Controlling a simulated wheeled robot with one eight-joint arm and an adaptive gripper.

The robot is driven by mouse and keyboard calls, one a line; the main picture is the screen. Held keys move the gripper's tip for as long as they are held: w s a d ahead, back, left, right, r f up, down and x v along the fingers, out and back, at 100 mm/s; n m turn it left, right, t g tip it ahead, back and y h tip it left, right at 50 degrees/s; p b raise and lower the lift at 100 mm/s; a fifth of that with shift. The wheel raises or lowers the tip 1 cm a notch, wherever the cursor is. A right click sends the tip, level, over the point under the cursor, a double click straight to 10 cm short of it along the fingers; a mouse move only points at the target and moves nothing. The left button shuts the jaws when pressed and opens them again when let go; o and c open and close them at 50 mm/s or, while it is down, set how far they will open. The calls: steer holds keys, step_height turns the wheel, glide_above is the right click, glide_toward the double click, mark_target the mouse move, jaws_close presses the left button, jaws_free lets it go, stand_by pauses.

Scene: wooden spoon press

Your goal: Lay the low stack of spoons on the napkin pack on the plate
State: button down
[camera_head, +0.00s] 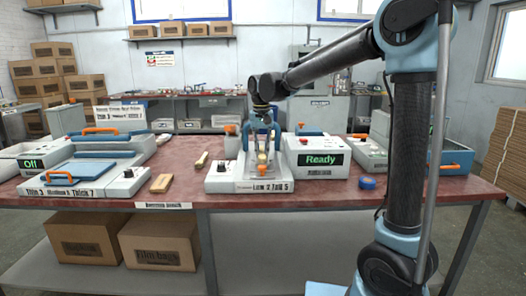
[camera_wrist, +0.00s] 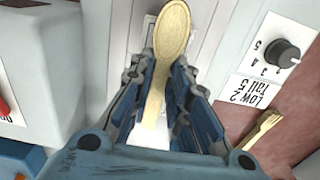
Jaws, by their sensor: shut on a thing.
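My gripper (camera_head: 262,152) is down inside the central press station, whose front is labelled "Low 2 Tall 5". In the wrist view, my gripper (camera_wrist: 163,78) is shut on pale wooden spoons (camera_wrist: 172,28); the top bowl and handle show between the blue fingers. I cannot tell how many spoons lie under the top one. A white surface lies beneath them, partly hidden by the fingers; I cannot tell whether it is the plate or the napkin pack. A wooden piece (camera_head: 201,160) lies left of the station, and another (camera_head: 161,184) lies nearer the front edge.
A dial (camera_wrist: 281,54) sits on the station beside my gripper. A white box reading "Ready" (camera_head: 319,160) stands close on the right. A machine with a blue lid (camera_head: 84,169) stands at left. A blue round item (camera_head: 367,182) lies on the red table. The front centre-left is fairly clear.

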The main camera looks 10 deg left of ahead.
mark_target(262, 152)
steer(key=c, duration=1.5)
jaws_free()
step_height(262, 152, up, 12)
steer(key=shift+r, duration=0.1)
steer(key=s+d+f, duration=0.3)
steer(key=d, duration=0.6)
steer(key=s+d+f+m+t, duration=0.1)
steer(key=s+d+f, duration=0.15)
steer(key=d, duration=0.65)
steer(key=s+d+f, duration=0.3)
steer(key=d+f, duration=0.1)
steer(key=d, duration=0.5)
steer(key=shift+m+t, duration=0.6)
steer(key=shift+m, duration=0.2)
steer(key=s+d+f, duration=0.4)
steer(key=s+f, duration=0.1)
steer(key=f, duration=0.1)
steer(key=s+d+f, duration=0.4)
steer(key=d+f, duration=0.1)
steer(key=f, duration=0.1)
steer(key=s+d+f, duration=0.4)
steer(key=s+f, duration=0.1)
steer(key=f, duration=0.1)
steer(key=shift+s+d+f, duration=0.15)
steer(key=shift+s+d, duration=0.2)
steer(key=shift+d, duration=0.05)
